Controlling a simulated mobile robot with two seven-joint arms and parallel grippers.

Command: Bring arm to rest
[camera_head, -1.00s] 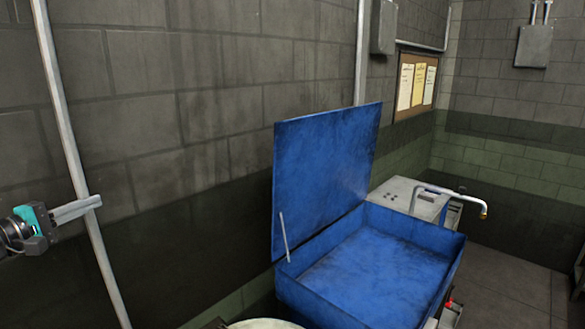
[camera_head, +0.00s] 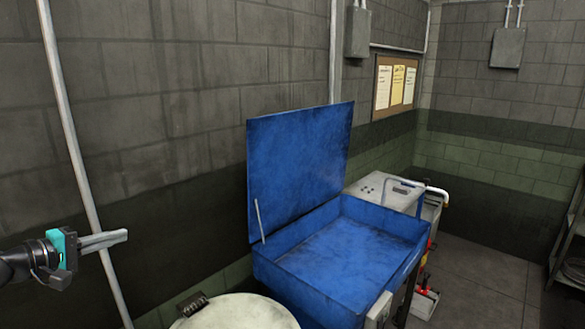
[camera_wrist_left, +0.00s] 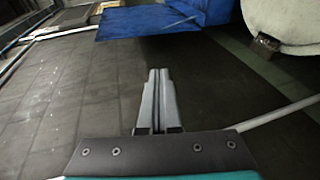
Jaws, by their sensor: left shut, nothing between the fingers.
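My left gripper (camera_head: 122,237) is at the left edge of the head view, in front of the grey block wall. Its fingers point to the right, together and with nothing between them. In the left wrist view the two fingers (camera_wrist_left: 157,78) lie side by side, shut and empty. The gripper stands well apart from the blue bin. My right gripper is not in either view.
A blue bin (camera_head: 345,255) with its lid (camera_head: 298,165) raised stands at the middle. A round pale drum top (camera_head: 240,312) is in front of it. A grey cabinet (camera_head: 375,187) stands behind. A shelf (camera_head: 575,235) is at the right edge.

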